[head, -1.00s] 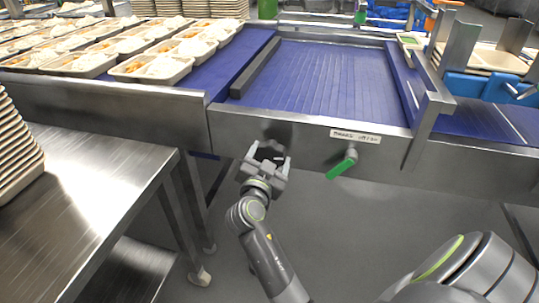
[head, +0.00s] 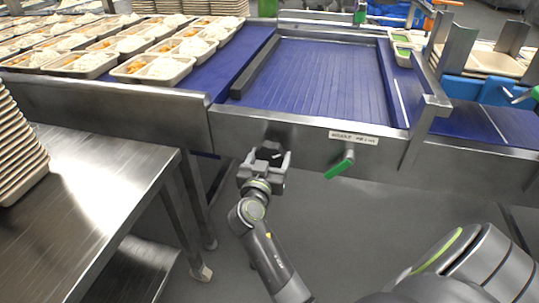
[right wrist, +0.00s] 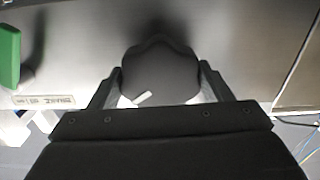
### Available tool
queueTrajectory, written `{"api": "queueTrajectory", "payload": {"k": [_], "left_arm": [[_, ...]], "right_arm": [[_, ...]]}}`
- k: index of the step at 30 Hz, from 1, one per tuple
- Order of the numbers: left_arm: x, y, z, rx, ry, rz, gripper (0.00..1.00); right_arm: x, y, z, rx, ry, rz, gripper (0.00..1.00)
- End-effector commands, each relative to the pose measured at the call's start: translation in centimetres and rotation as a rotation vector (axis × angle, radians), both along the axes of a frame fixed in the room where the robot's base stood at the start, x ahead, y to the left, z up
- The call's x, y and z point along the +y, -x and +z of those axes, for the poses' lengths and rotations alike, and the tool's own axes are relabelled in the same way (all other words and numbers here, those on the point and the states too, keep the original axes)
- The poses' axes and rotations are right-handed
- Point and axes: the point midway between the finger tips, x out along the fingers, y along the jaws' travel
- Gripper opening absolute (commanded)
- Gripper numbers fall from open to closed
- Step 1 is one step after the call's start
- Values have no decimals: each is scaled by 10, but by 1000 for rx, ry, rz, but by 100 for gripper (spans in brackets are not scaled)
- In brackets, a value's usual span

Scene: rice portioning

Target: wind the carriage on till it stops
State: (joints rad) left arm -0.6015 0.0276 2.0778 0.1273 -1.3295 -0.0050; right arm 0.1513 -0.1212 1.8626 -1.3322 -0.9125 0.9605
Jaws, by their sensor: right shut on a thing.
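My right gripper (head: 264,162) is at the steel front panel of the conveyor, below the blue belt. It is shut on a dark round knob (right wrist: 160,73) with a short white mark, seen between the fingers in the right wrist view. In the head view the knob is mostly hidden by the gripper. Which part is the carriage I cannot tell for sure; a dark bar (head: 254,68) lies along the left of the empty blue belt section (head: 318,80). My left gripper is not in view.
A green lever (head: 340,164) sits right of the knob under a white label (head: 353,138). Filled trays (head: 153,70) stand on the belt at left. A steel table (head: 95,175) with a tray stack (head: 15,150) is at lower left. Small green-filled trays (head: 402,52) are at right.

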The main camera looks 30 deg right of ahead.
Motion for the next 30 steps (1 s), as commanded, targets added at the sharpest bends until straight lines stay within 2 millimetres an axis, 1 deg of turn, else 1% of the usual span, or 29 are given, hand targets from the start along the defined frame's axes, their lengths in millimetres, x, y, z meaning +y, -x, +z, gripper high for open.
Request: {"api": "queueTrajectory", "payload": {"k": [1,4,11,13,20,23,30], "left_arm": [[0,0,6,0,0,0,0],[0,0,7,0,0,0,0],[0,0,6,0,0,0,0],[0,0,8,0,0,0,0],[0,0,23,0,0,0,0],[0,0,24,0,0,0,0],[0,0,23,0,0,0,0]], "right_arm": [[0,0,1,35,27,0,52],[0,0,0,69,61,0,52],[0,0,-1,72,63,0,52],[0,0,0,87,77,0,52],[0,0,2,244,219,1,52],[0,0,0,276,250,0,52],[0,0,0,279,254,1,52]]}}
